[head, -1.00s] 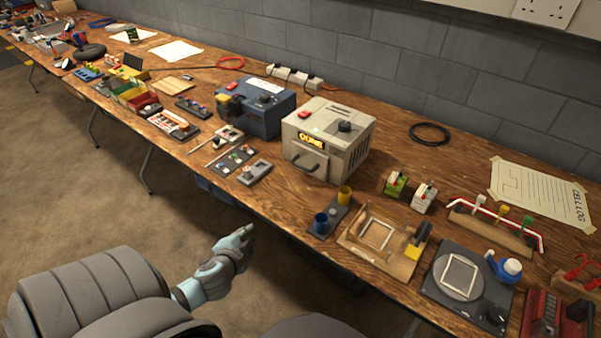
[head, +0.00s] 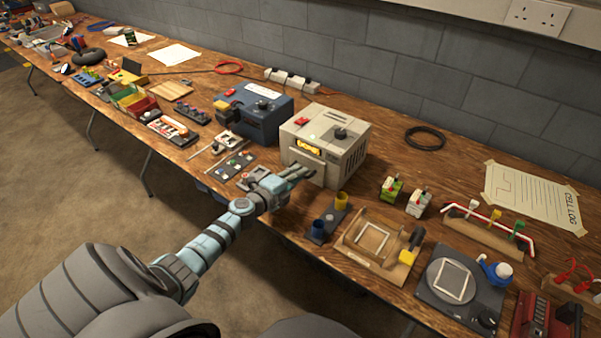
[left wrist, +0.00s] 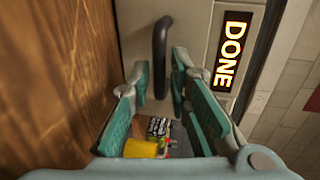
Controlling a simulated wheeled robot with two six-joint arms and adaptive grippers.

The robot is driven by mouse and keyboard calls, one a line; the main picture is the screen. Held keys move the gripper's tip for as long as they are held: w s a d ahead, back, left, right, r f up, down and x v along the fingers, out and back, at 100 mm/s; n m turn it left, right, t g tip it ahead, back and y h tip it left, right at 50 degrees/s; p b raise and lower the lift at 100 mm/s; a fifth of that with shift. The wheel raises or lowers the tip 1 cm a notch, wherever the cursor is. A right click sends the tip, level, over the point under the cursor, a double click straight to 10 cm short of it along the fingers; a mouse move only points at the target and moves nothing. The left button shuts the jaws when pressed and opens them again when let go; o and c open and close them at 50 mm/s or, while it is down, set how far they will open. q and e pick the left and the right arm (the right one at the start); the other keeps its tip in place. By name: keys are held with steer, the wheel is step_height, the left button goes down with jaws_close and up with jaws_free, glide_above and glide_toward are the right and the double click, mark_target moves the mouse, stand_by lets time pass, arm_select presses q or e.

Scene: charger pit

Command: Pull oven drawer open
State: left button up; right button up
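The beige oven (head: 340,138) stands on the workbench with a lit display; in the left wrist view the display (left wrist: 229,50) reads DONE. The dark drawer handle (left wrist: 160,60) is on the oven's pale front panel. My left gripper (head: 302,172) is at the oven's front and hides the handle in the head view. In the left wrist view its teal fingers (left wrist: 160,72) are spread, with the handle showing between and ahead of their tips. I cannot tell whether either finger touches it. My right gripper is not in view.
A blue box-shaped device (head: 262,115) stands left of the oven. Green and white small units (head: 391,189) are right of the oven. The floor before the bench is open.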

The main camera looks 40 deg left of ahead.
arm_select(q)
steer(key=shift+x, duration=0.9)
jaws_close()
steer(key=shift+s, duration=0.15)
